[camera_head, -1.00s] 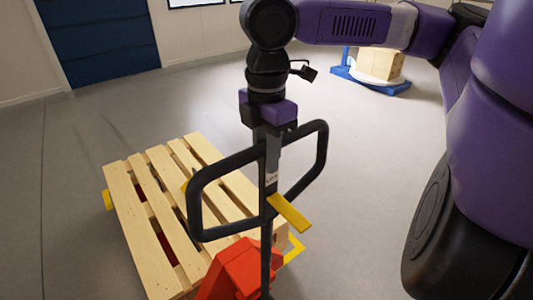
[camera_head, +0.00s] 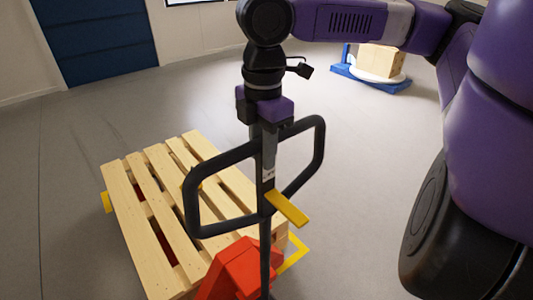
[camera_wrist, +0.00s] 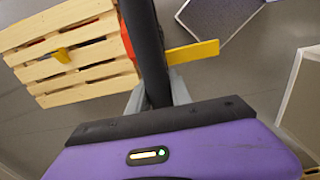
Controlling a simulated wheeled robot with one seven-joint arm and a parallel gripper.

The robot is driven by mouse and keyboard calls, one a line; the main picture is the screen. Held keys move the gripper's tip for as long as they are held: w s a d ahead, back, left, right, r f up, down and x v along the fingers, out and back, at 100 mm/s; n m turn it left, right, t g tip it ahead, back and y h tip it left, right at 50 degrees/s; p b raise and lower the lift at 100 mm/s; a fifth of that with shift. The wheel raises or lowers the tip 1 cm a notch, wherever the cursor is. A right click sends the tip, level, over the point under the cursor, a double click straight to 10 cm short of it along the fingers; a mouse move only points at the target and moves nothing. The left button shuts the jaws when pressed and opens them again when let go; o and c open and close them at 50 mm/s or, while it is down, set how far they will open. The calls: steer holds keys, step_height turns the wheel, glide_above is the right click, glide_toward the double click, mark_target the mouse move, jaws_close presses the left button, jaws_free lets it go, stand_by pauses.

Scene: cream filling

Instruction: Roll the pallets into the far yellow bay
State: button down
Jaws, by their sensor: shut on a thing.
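A wooden pallet (camera_head: 140,198) lies at the lower left of the head view, on a red pallet jack (camera_head: 238,272). It also shows at the upper left of the wrist view (camera_wrist: 75,76). The jack has a black loop handle (camera_head: 190,205) with a yellow lever (camera_head: 288,208). My gripper (camera_head: 266,128) points down at the handle's top and is shut on it. In the wrist view the fingers (camera_wrist: 158,95) close around the dark handle bar (camera_wrist: 147,50). Yellow floor markings (camera_head: 296,255) show at the pallet's right and left edges. The fingertips are partly hidden in the head view.
A blue stand (camera_head: 370,80) with a cardboard box (camera_head: 381,60) on it is at the back right. A dark blue door (camera_head: 100,40) is in the back wall at the left. Grey floor (camera_head: 345,150) is clear between them. In the wrist view, flat panels (camera_wrist: 220,20) show at the upper right.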

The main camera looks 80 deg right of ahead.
steer(key=c, duration=1.1)
jaws_free()
steer(key=shift+s+a, duration=0.2)
steer(key=shift+s, duration=0.05)
steer(key=shift+r, duration=3.9)
